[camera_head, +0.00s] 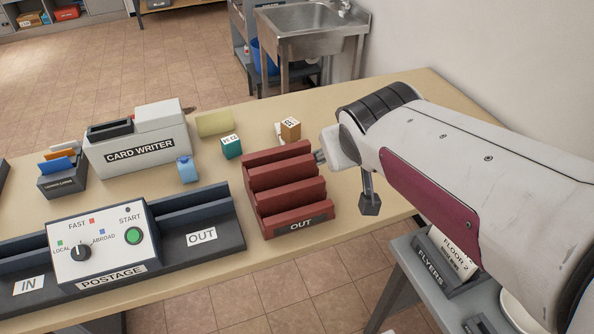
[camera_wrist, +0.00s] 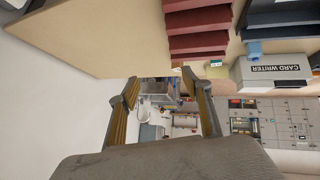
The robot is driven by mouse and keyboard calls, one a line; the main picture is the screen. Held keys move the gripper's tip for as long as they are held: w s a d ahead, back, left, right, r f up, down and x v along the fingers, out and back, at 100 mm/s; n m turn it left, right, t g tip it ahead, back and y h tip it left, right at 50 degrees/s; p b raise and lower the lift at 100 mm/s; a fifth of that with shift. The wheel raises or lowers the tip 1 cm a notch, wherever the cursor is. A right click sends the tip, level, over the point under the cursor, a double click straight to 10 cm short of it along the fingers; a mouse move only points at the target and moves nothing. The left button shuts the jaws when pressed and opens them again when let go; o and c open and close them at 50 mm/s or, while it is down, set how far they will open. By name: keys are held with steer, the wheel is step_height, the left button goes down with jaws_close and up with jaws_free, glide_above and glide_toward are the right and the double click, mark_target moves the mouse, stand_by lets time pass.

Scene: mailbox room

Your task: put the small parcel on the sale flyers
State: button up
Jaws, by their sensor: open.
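A small orange-brown box (camera_head: 290,129) with a printed label stands near the far edge of the table, behind the red OUT rack. A small teal box (camera_head: 231,147) with a label stands left of it. I cannot tell for certain which is the small parcel. A FLYERS holder (camera_head: 432,268) sits on the grey side surface at lower right; I cannot make out sale flyers in it. My gripper (camera_head: 323,156) is at the rack's right side, nearer than the orange-brown box and apart from it. In the wrist view its fingers (camera_wrist: 160,77) are spread with nothing held.
The stepped red rack (camera_head: 290,190) stands close left of my gripper. The table's right end is clear. A sink (camera_head: 310,17) is beyond.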

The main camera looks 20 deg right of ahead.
steer(key=s+a+f+g+y, duration=0.1)
steer(key=s+a, duration=0.3)
steer(key=s, duration=0.3)
steer(key=s+a+f+g+y, duration=0.1)
steer(key=s+a+f+y, duration=0.1)
steer(key=s+a, duration=0.3)
steer(key=s, duration=0.3)
steer(key=shift+f+g, duration=0.2)
steer(key=shift+g, duration=0.1)
